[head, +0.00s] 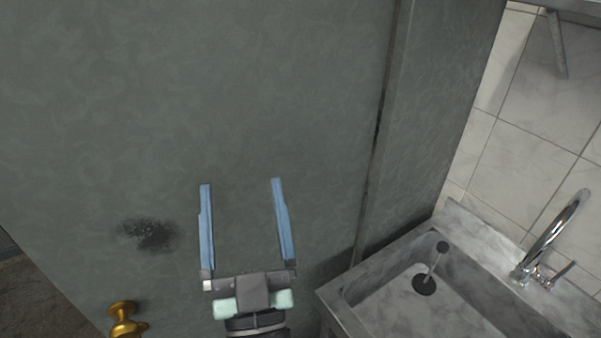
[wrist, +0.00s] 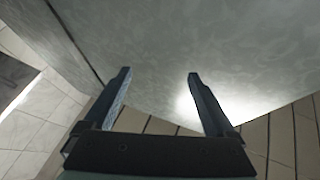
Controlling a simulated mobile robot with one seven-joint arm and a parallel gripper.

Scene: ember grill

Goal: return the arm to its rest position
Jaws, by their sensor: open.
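My gripper (head: 241,182) shows at the lower middle of the head view. Its two blue fingers are spread wide, with nothing between them. The fingers point up the picture, in front of a grey-green door (head: 180,80). I cannot tell how far the fingertips are from the door. In the wrist view my gripper (wrist: 160,76) is also open and empty, with a pale grey marbled surface (wrist: 240,45) beyond the fingers. Most of my arm is out of the head view, below its lower edge.
A brass knob (head: 123,312) sits low on the door, left of my gripper. A dark smudge (head: 150,234) marks the door above it. A grey stone sink (head: 385,310) with a chrome faucet (head: 556,236) stands at the lower right, by a tiled wall (head: 520,150).

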